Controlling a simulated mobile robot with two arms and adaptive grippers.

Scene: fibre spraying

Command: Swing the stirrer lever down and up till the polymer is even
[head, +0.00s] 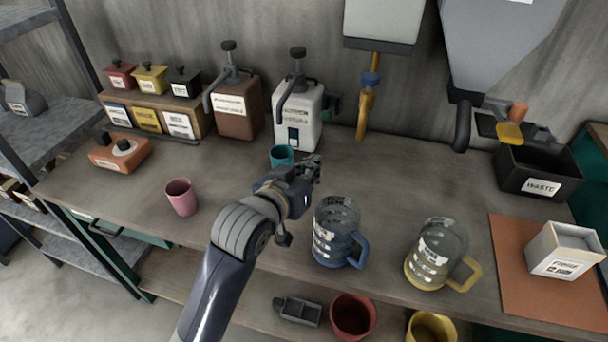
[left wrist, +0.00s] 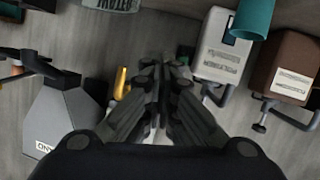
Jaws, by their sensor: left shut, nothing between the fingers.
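A white dispenser (head: 298,118) stands against the back wall, with a black knob on top and a bent grey lever (head: 281,98) on its front left. It also shows upside down in the left wrist view (left wrist: 224,45). A brown dispenser (head: 237,112) beside it has a similar lever (head: 212,92). My left gripper (head: 316,168) is shut and empty above the table, in front of the white dispenser and apart from both levers. Its fingers show in the left wrist view (left wrist: 165,70).
A teal cup (head: 281,155) stands close behind my left gripper. A pink cup (head: 181,197) is to the left. A blue-handled jug (head: 335,235) and a yellow-handled jug (head: 437,255) stand at the front edge. A black waste bin (head: 535,172) is at the right.

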